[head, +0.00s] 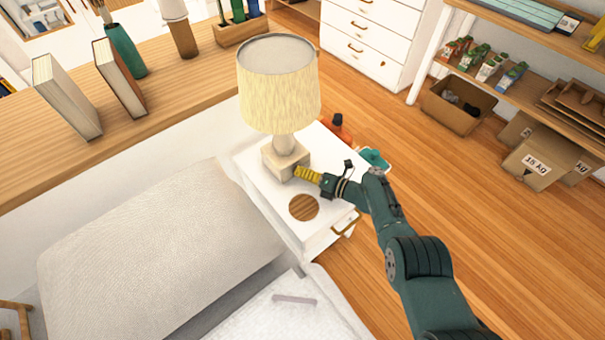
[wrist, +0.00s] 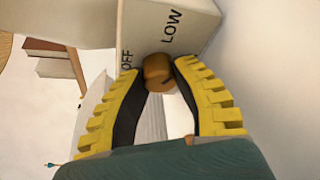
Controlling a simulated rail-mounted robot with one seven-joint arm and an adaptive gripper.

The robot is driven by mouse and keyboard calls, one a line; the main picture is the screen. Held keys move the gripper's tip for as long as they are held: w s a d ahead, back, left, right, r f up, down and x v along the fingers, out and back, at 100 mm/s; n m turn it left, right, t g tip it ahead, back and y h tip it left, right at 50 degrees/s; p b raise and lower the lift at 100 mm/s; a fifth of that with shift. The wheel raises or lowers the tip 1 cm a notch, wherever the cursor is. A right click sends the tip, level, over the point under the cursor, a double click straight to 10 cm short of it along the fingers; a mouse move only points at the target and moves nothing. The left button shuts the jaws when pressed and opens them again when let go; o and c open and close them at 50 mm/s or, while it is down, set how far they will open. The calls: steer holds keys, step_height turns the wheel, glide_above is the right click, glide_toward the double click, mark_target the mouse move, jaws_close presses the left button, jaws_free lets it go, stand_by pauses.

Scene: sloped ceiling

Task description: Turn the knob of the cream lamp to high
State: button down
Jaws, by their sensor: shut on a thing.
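The cream lamp (head: 278,88) stands upright on the white nightstand (head: 262,190). Its square base (wrist: 190,20) fills the top of the wrist view and carries the words OFF and LOW; no HIGH label is visible. The round brown knob (wrist: 157,70) sticks out of the base face by these labels. My gripper (wrist: 160,68) has its yellow, dark-padded fingers on either side of the knob, shut on it. In the head view my gripper (head: 296,173) reaches the base from the right and hides the knob. I cannot tell surely which label the knob points to.
A round wooden coaster (head: 303,207) lies on the nightstand just in front of my gripper. An orange bottle (head: 339,127) and a teal item (head: 375,158) are behind my arm. The bed with a pillow (head: 150,245) is at the left. Wooden floor (head: 440,190) is open at the right.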

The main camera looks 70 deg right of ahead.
steer(key=shift+a+f, duration=0.15)
steer(key=shift+f, duration=0.15)
steer(key=c, duration=1.1)
jaws_free()
steer(key=shift+o, duration=0.4)
steer(key=shift+r, duration=0.1)
steer(key=shift+s, duration=0.1)
steer(key=v, duration=1.2)
